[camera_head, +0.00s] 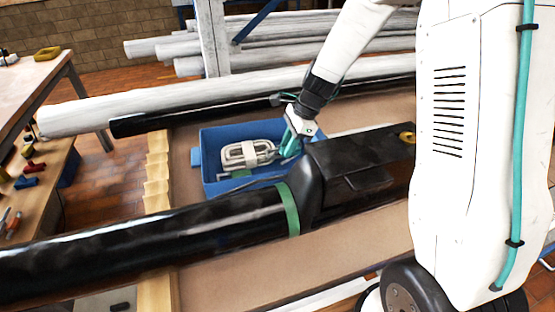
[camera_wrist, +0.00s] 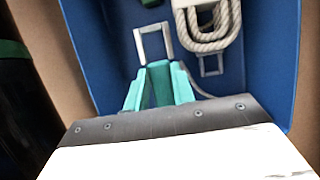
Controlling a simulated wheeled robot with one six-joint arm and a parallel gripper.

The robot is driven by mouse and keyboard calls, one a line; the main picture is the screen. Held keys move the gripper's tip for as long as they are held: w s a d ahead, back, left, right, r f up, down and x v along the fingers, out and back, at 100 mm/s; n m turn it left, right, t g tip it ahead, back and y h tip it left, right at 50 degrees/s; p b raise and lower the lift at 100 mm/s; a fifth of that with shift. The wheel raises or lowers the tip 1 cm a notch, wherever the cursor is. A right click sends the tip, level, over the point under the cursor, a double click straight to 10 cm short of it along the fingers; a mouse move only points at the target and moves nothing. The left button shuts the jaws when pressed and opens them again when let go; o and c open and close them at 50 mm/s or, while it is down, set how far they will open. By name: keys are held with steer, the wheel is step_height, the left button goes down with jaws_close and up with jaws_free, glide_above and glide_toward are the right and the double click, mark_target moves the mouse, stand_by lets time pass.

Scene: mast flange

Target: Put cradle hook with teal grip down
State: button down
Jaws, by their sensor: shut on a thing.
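The cradle hook (camera_wrist: 153,38) shows in the wrist view as a grey metal rectangular loop, projecting ahead of the teal fingertips. My gripper (camera_wrist: 160,82) is shut on it; the teal grip and the teal fingers are hard to tell apart. In the head view my gripper (camera_head: 290,146) reaches down into the right part of the blue crate (camera_head: 210,182), and the hook is mostly hidden there. In the wrist view the hook is over the blue crate floor; I cannot tell whether it touches it.
A coiled pale rope (camera_head: 236,155) lies in the crate, beside the hook; the coil is also in the wrist view (camera_wrist: 212,38). A black pipe (camera_head: 150,240) with a green band (camera_head: 288,210) runs in front of the crate. White pipes (camera_head: 130,108) lie behind it.

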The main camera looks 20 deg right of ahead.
steer(key=f, duration=0.3)
steer(key=shift+d, duration=0.25)
steer(key=shift+f, duration=1.65)
steer(key=c, duration=1.2)
jaws_free()
steer(key=shift+f, duration=0.1)
steer(key=v, duration=1.2)
steer(key=shift+a, duration=0.1)
